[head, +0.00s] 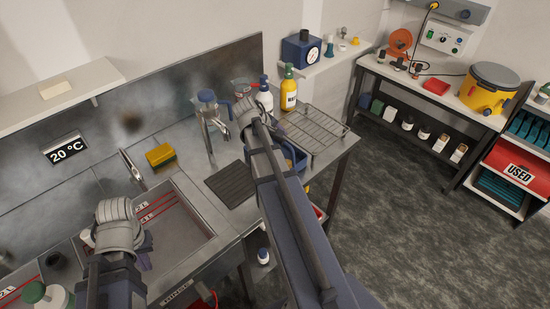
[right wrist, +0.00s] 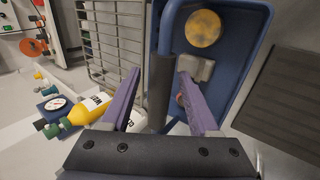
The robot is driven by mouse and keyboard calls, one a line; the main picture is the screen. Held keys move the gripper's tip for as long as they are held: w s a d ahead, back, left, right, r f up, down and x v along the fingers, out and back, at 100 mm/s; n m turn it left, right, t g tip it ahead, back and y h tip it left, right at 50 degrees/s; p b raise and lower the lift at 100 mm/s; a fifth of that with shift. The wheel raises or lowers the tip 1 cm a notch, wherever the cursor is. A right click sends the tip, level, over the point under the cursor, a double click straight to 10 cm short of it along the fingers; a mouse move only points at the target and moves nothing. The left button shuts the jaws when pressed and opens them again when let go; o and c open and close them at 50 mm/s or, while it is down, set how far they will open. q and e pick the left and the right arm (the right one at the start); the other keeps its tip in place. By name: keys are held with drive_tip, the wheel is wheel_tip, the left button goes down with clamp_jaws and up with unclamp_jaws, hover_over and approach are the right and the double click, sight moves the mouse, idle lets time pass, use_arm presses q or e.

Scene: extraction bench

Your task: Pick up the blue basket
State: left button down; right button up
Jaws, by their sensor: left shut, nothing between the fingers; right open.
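The blue basket (head: 297,156) stands on the metal bench beside the wire rack, partly hidden behind my right arm in the head view. In the right wrist view the blue basket (right wrist: 236,62) fills the right side, with a yellow round thing and a grey block inside. In the head view my left gripper (head: 146,250) is shut and empty over the sink.
A wire rack (head: 312,128) and a yellow bottle (head: 288,90) stand behind the basket. A dark ribbed mat (head: 231,184) lies in front-left of it.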

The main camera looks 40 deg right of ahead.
drive_tip(key=shift+b+x, duration=0.5)
drive_tip(key=shift+x, duration=0.65)
drive_tip(key=shift+r, duration=0.1)
drive_tip(key=shift+c, duration=0.2)
clamp_jaws()
